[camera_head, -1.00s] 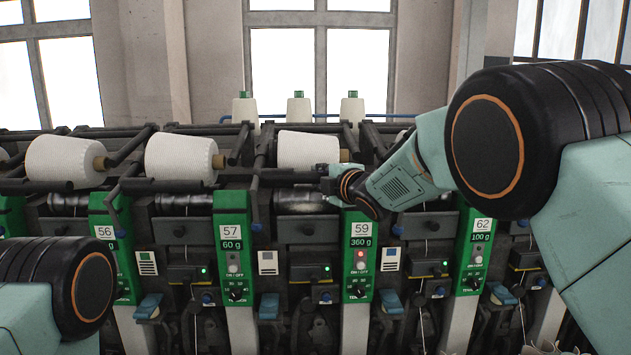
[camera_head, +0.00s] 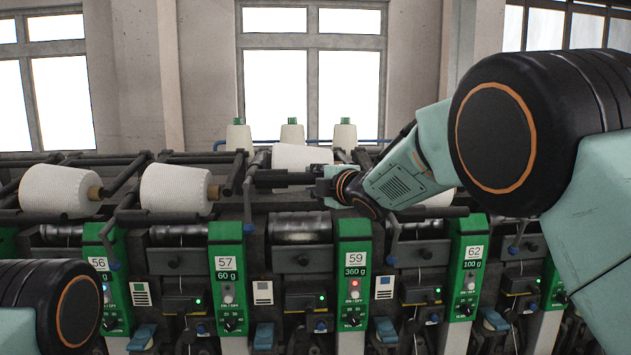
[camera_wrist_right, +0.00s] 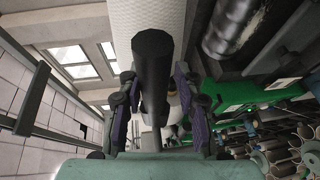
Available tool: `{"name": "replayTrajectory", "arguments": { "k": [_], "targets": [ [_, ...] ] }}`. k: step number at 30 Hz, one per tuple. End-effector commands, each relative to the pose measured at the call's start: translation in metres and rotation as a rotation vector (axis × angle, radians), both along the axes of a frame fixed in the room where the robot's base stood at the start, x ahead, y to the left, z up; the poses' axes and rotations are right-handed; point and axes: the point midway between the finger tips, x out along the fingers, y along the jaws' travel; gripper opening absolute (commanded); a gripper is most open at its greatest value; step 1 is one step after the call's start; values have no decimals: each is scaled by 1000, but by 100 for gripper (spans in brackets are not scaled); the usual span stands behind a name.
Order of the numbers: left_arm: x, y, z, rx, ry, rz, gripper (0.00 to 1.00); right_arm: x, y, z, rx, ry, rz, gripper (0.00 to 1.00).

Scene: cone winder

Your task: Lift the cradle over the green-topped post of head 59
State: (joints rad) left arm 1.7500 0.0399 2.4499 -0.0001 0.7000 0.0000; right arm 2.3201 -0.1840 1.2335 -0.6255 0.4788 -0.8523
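The post of head 59 (camera_head: 354,235) has a green panel on top, marked 59 and 360 g. The cradle (camera_head: 285,180) is a dark bar in front of a white yarn cone (camera_head: 300,157), raised clear above the metal drum (camera_head: 300,228). My right gripper (camera_head: 328,184) is at the cradle's right end, above and slightly left of the post. In the right wrist view, its purple-padded fingers (camera_wrist_right: 156,110) flank the cradle's black handle (camera_wrist_right: 152,70) and look closed on it. Exact contact is hard to see. My left gripper is out of view.
Neighbouring heads carry white cones (camera_head: 60,190) (camera_head: 176,189) on dark cradles at the left. Green posts 57 (camera_head: 227,262) and 62 (camera_head: 468,260) stand on either side. Several white cones with green tops (camera_head: 292,132) stand behind. Dark rails run close around the gripper.

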Motion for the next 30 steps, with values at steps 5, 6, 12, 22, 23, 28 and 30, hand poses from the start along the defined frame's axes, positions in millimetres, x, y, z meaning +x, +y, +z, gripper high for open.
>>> {"name": "replayTrajectory", "arguments": {
  "k": [5, 6, 12, 22, 23, 28, 30],
  "targets": [
    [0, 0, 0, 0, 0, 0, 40, 0, 1, -1, -1, 3, -1, 46],
    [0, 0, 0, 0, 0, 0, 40, 0, 1, -1, -1, 3, -1, 46],
    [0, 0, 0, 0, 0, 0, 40, 0, 0, -1, -2, 1, -1, 46],
    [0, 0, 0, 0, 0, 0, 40, -25, -10, 4, -1, 2, -2, 46],
    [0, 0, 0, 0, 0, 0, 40, -29, -12, 4, 0, 2, -2, 46],
    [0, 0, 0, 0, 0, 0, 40, -50, -21, 7, -1, 3, -2, 46],
    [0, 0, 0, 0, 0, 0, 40, -60, -25, 8, -1, 2, -1, 46]
  ]
}}
